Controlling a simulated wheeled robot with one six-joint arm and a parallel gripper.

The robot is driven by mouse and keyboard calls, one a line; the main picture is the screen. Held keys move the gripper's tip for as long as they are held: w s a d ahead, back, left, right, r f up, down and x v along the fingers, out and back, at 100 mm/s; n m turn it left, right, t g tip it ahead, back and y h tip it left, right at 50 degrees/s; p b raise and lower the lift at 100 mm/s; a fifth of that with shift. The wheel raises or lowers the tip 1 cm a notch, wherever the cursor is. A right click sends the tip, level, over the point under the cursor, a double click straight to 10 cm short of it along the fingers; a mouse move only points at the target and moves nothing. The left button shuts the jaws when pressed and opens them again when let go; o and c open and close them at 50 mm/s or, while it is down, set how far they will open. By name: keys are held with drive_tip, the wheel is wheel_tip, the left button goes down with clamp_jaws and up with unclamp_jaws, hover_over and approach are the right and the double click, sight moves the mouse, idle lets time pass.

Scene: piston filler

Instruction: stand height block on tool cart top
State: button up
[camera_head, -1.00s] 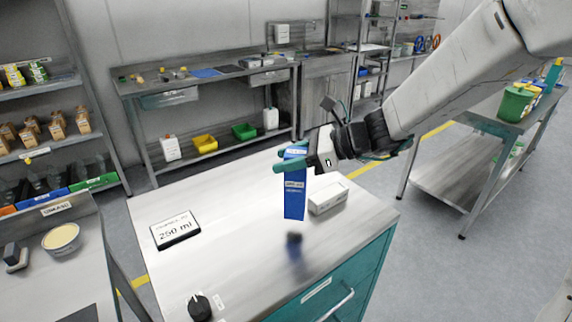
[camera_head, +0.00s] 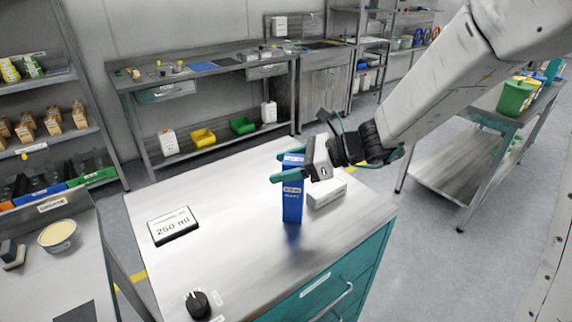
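The height block (camera_head: 292,205) is a tall blue box with a white-lettered label. It stands upright on the tool cart top (camera_head: 240,235), near the right side, with its dark reflection directly under its base. My gripper (camera_head: 288,167) is at the upper part of the block, coming in from the right. One teal finger lies across the front and the other shows behind the left edge. The fingers look slightly spread around the block; contact is hard to make out. The cart's teal drawers (camera_head: 345,275) face the lower right.
A white box (camera_head: 326,193) lies close to the block's right. A "250 ml" sign (camera_head: 173,226) and a black knob (camera_head: 198,304) are on the cart top's left and front. The middle of the top is clear. Another table (camera_head: 110,285) is at left.

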drive_tip(key=shift+d+r, duration=0.15)
drive_tip(key=shift+r, duration=0.1)
drive_tip(key=v, duration=1.2)
drive_tip(key=s+d+r+n+g+h, duration=0.1)
drive_tip(key=s+d+n+g+h, duration=0.15)
drive_tip(key=s+n+h, duration=0.7)
drive_tip(key=s+d+n+h, duration=0.2)
drive_tip(key=s+d+n, duration=0.3)
drive_tip(key=s, duration=0.2)
drive_tip(key=s+d+n+t+h, duration=0.1)
drive_tip(key=s+d+n, duration=0.4)
drive_tip(key=s, duration=0.3)
drive_tip(key=shift+d+n+h, duration=0.25)
drive_tip(key=shift+n+h, duration=0.1)
drive_tip(key=shift+s, duration=0.15)
